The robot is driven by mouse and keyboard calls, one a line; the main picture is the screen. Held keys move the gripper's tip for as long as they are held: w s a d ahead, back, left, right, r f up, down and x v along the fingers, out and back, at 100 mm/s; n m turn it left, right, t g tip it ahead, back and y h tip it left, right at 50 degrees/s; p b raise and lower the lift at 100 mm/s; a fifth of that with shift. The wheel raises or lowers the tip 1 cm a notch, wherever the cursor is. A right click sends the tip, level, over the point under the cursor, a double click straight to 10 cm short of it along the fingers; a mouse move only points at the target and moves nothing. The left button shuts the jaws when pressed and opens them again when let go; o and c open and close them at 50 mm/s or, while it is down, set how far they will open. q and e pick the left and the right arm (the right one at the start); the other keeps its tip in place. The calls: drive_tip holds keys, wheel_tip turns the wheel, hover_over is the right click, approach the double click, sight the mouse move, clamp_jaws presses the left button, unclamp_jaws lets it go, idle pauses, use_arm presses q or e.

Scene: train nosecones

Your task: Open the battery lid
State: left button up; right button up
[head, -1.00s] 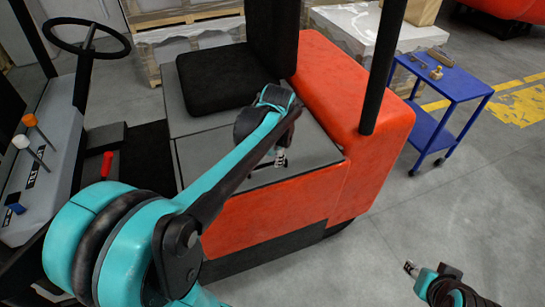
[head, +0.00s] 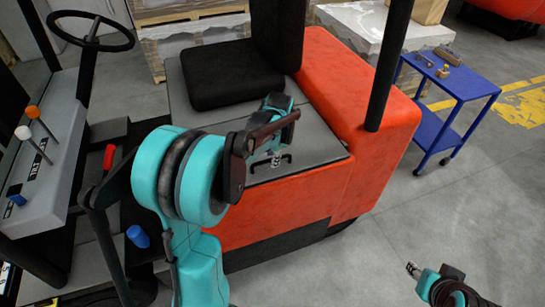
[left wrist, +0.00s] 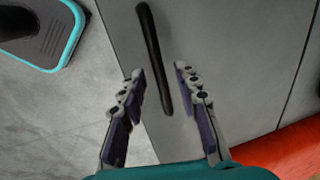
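The battery lid (head: 318,146) is the flat grey panel beside the black seat on the orange forklift, and it lies closed. Its black bar handle (head: 286,158) shows just at my left gripper. My left gripper (head: 276,160) is over the lid, pointing down. In the left wrist view, the lid (left wrist: 235,70) fills the middle, and the handle (left wrist: 152,50) runs between the two spread fingers (left wrist: 160,72), which are apart from each other. I cannot tell whether they reach down to the handle's height. My right gripper (head: 412,270) is low at the right, away from the forklift, small in view.
The black seat (head: 228,80) and orange rear body (head: 350,90) border the lid. A dark post (head: 388,70) rises at the right. A blue cart (head: 450,80) with small items stands further right. The steering wheel (head: 90,32) is at the left. Grey floor at lower right is clear.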

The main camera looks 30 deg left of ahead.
use_arm(q)
clamp_jaws()
